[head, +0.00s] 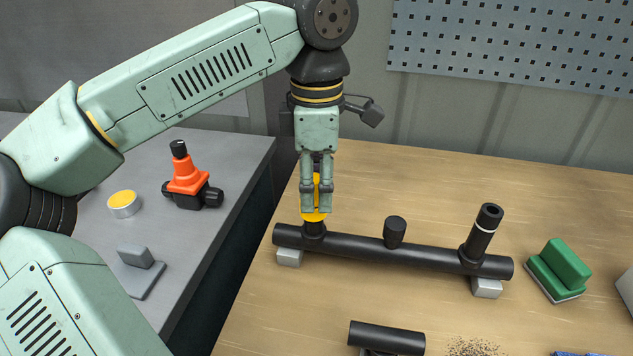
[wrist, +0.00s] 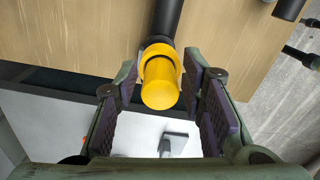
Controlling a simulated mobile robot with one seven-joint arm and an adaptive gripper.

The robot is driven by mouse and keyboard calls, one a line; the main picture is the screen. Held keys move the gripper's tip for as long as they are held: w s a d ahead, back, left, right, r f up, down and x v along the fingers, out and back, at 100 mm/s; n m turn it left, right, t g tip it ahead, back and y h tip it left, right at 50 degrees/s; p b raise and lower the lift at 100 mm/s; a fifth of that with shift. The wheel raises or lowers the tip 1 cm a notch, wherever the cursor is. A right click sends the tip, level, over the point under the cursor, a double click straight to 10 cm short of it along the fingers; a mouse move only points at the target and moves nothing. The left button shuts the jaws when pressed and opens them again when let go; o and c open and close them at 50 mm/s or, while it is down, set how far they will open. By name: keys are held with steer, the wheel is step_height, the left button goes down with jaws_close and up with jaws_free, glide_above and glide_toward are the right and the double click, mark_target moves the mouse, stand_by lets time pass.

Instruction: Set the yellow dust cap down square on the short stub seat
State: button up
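The yellow dust cap (head: 315,214) sits on the short black stub (head: 314,229) at the left end of the black pipe. It looks about level in the head view, its lower rim at the stub's top. In the wrist view the cap's rounded grip (wrist: 160,85) points toward the camera, with the dark stub behind it. My gripper (head: 317,208) is above the stub, its fingers on either side of the cap. In the wrist view my gripper (wrist: 161,82) shows narrow gaps between pads and cap, so it is open around it. The seam between cap and stub is partly hidden.
The pipe (head: 400,256) rests on grey blocks and carries a middle stub (head: 394,232) and a tall, white-ringed stub (head: 481,232). A loose pipe piece (head: 387,338) lies in front. A grey side table (head: 215,165) stands left.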

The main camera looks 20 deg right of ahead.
mark_target(317, 178)
steer(key=shift+o, duration=0.8)
step_height(317, 178, up, 12)
stand_by(0.5)
